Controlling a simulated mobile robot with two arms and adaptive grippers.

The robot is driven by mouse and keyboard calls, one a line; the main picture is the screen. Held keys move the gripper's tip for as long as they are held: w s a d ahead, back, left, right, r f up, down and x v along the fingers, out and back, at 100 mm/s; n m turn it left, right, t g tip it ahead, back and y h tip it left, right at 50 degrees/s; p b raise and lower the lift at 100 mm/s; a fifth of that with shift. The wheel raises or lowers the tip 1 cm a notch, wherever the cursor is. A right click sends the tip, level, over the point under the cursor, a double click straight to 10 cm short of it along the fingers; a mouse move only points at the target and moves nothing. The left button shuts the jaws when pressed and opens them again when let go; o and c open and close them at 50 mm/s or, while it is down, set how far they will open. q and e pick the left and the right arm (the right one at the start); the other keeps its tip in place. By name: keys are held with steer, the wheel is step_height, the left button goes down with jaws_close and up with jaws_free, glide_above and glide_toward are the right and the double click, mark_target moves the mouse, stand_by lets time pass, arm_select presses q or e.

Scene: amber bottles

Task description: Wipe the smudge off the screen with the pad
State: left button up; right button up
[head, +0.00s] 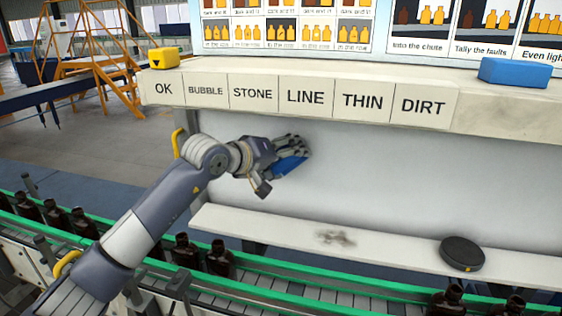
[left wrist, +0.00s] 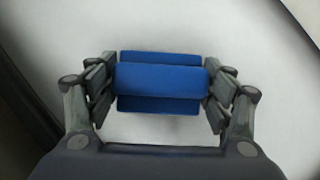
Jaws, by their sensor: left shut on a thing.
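My left gripper (head: 296,150) is shut on a blue pad (head: 290,164), in front of the pale grey screen (head: 420,180). In the left wrist view the pad (left wrist: 160,80) sits between both fingers, with the pale surface behind it. I cannot tell whether the pad touches the screen. A dark brownish smudge (head: 335,238) shows on the pale ledge below the screen, lower right of the gripper. I see no clear mark on the screen itself; part is hidden behind the gripper. My right gripper is not in view.
A black round puck (head: 462,253) lies on the ledge (head: 270,228). A shelf above bears labels, a yellow block (head: 164,58) and a blue block (head: 515,73). Dark bottles (head: 220,258) stand along the green-railed conveyor (head: 290,293) in front. The screen's right part is clear.

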mark_target(272, 166)
arm_select(q)
steer(key=shift+w+a+b, duration=0.1)
steer(key=shift+w+b, duration=0.05)
steer(key=shift+b, duration=0.2)
steer(key=a, duration=0.2)
steer(key=w+a+b, duration=0.1)
steer(key=shift+w+a+r, duration=0.1)
steer(key=shift+a+r, duration=0.05)
steer(key=shift+a, duration=0.2)
steer(key=s+b, duration=0.1)
steer(key=s+a+b, duration=0.1)
steer(key=s, duration=0.1)
steer(key=s+b, duration=0.1)
steer(key=shift+s+a+f, duration=0.2)
steer(key=shift+s+a, duration=0.05)
steer(key=shift+s, duration=0.1)
steer(key=shift+s+a+b, duration=0.1)
steer(key=shift+s+b, duration=0.25)
steer(key=shift+b, duration=0.05)
steer(key=shift+s, duration=0.15)
